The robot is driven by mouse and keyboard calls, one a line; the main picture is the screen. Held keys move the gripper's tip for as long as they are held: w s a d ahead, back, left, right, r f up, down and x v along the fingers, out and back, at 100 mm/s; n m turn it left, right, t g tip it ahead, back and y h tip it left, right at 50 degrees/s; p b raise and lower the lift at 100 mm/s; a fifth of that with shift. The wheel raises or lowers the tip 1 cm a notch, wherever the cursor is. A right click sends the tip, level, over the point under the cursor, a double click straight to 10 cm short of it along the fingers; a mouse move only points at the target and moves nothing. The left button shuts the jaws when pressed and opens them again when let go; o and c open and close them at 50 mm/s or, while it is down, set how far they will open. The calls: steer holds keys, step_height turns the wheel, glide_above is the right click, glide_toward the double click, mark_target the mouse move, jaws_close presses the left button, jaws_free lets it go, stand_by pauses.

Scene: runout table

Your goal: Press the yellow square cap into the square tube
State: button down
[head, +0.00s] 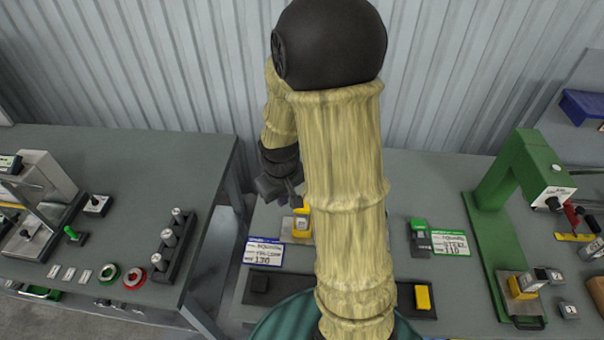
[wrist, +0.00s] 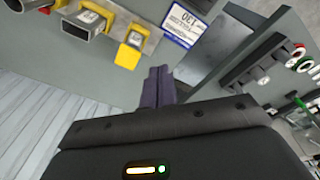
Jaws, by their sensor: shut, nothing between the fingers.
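My gripper (head: 283,190) is above the far left part of the runout table, partly behind my arm in the head view. In the wrist view its dark fingers (wrist: 157,84) are shut together and empty. A grey square tube (wrist: 80,28) shows its open end in the wrist view, with yellow beside it; my arm hides it in the head view. Next to it is a yellow block with a grey face (wrist: 130,45), also in the head view (head: 302,227). The fingers are apart from both. A yellow square piece (head: 423,297), perhaps the cap, lies in a dark tray (head: 340,297).
A blue-edged label (head: 264,253) stands left of the yellow block. A green press (head: 497,210) with a yellow fixture (head: 522,286) is at right. A green device (head: 420,236) sits near the middle. A separate bench (head: 150,160) is at left, past a gap.

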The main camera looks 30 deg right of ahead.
steer(key=shift+n+g, duration=0.7)
steer(key=shift+n, duration=0.2)
steer(key=w+d+f+p, duration=0.1)
steer(key=d+p, duration=0.1)
steer(key=w+d+f+p, duration=0.1)
steer(key=w+d+p, duration=0.1)
steer(key=d, duration=0.1)
steer(key=w+d+f+p, duration=0.2)
steer(key=d, duration=0.1)
steer(key=shift+d+f, duration=0.15)
steer(key=shift+f, duration=0.3)
steer(key=shift+f+b, duration=2.1)
steer(key=shift+f, duration=0.65)
steer(key=shift+f, duration=0.3)
steer(key=shift+r, duration=0.1)
steer(key=shift+r+p, duration=2.4)
steer(key=shift+r, duration=1.1)
